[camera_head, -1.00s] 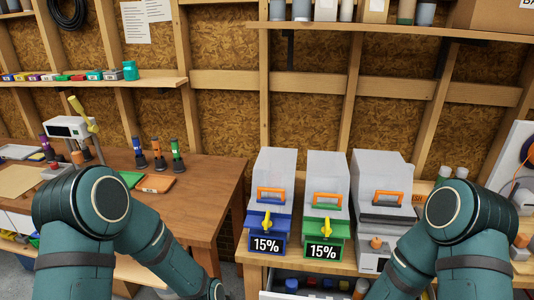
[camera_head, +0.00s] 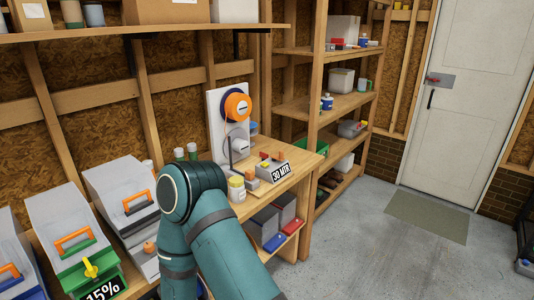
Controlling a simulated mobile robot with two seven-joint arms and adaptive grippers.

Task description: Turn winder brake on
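A grey disc sits lower on the panel. At its foot is a low grey box (camera_head: 296,165) with a "30 MTR" label and small orange, yellow and red parts on top. These parts are too small to tell which is the brake or how it is set. My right arm crosses in front of the bench, left of the winder's base. Neither gripper shows.
Hopper boxes with orange handles stand at left, one with a green base (camera_head: 87,274) and a yellow knob. A white-lidded jar (camera_head: 236,189) is beside the winder. Wooden shelves (camera_head: 335,104) stand behind.

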